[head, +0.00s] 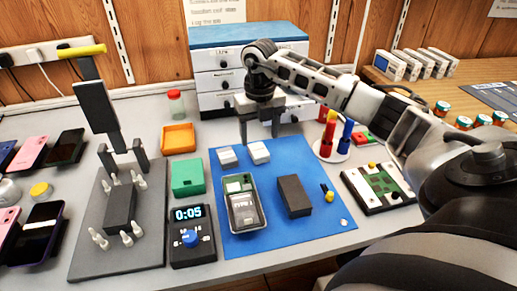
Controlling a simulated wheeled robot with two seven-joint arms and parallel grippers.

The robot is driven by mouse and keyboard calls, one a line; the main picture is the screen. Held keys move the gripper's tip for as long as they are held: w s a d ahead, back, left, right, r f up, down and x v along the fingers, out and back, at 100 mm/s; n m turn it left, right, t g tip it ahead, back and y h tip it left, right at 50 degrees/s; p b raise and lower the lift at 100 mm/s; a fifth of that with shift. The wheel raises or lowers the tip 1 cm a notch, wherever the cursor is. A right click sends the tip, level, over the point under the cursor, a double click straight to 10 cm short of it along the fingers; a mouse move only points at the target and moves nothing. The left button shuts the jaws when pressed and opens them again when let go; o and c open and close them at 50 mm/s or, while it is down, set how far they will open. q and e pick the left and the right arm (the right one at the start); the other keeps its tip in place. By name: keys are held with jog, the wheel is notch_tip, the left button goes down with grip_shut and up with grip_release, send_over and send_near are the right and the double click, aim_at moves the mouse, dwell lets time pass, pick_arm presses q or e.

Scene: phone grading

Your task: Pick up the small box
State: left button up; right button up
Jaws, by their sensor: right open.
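My right gripper (259,132) points down, open, with nothing seen between its fingers. It is at the back edge of the blue mat (300,152), just behind two small white boxes in the picture. One white box (259,152) lies below the fingertips, the other white box (227,156) just left of it. I cannot tell which item the task calls the small box. A dark box-like block (294,196) and a clear case with a device (244,206) lie nearer on the mat. My left gripper is not in view.
A drawer cabinet (214,80) stands behind the gripper. An orange tray (179,138), a green box (187,177) and a timer (191,238) are left of the mat. A grey fixture (88,250) with pegs is further left. A pen holder (330,150) and a circuit board (378,188) are right.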

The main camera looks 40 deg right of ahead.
aim_at(258, 149)
notch_tip(258, 149, down, 5)
jog(key=shift+w+f, duration=0.1)
jog(key=shift+w, duration=0.05)
jog(key=c, duration=1)
jog(key=shift+c, duration=0.2)
jog(key=shift+r, duration=0.25)
